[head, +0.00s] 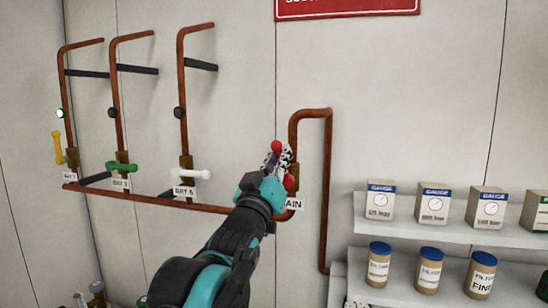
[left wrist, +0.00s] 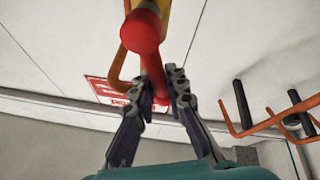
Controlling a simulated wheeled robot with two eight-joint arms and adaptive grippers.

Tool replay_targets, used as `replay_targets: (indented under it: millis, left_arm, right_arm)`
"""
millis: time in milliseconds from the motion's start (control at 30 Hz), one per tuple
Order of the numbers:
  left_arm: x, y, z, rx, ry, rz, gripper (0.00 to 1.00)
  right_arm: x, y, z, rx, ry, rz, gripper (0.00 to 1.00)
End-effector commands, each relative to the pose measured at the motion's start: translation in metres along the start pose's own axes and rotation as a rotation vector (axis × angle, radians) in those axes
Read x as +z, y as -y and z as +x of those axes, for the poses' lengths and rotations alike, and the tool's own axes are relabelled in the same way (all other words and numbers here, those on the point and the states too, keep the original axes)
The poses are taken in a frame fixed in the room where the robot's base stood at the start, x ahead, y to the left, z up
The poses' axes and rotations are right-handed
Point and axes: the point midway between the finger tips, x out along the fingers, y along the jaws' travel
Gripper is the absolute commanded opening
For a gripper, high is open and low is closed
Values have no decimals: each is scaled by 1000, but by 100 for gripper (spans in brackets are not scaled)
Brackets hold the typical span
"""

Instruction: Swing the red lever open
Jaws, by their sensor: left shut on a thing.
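The red lever (head: 277,147) is on the valve of the copper pipe at the middle right of the wall, by a partly covered label reading "AIN". Its red end shows above my left gripper (head: 281,164), and another red part shows just below the fingers. In the left wrist view the lever (left wrist: 144,32) has a rounded red end at the top, and its bar runs down between the fingers. My left gripper (left wrist: 162,98) is shut on this bar. The fingers hide part of the lever. My right gripper is in neither view.
Yellow (head: 57,147), green (head: 121,167) and white (head: 191,173) levers sit on copper pipes to the left. Dark brackets stick out there. Shelves (head: 450,232) with gauge boxes and blue-lidded jars stand at right. A red sign (head: 345,8) hangs above.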

Motion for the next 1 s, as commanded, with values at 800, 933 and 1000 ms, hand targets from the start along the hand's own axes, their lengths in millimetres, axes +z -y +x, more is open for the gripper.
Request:
replay_targets:
  millis: [800, 933, 1000]
  left_arm:
    - [2, -12, 2, 72, 36, 173, 0]
    - [2, -12, 2, 72, 36, 173, 0]
    - [2, -12, 2, 72, 36, 173, 32]
  right_arm:
    - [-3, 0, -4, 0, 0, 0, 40]
    - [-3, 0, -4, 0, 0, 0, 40]
    - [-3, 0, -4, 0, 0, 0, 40]
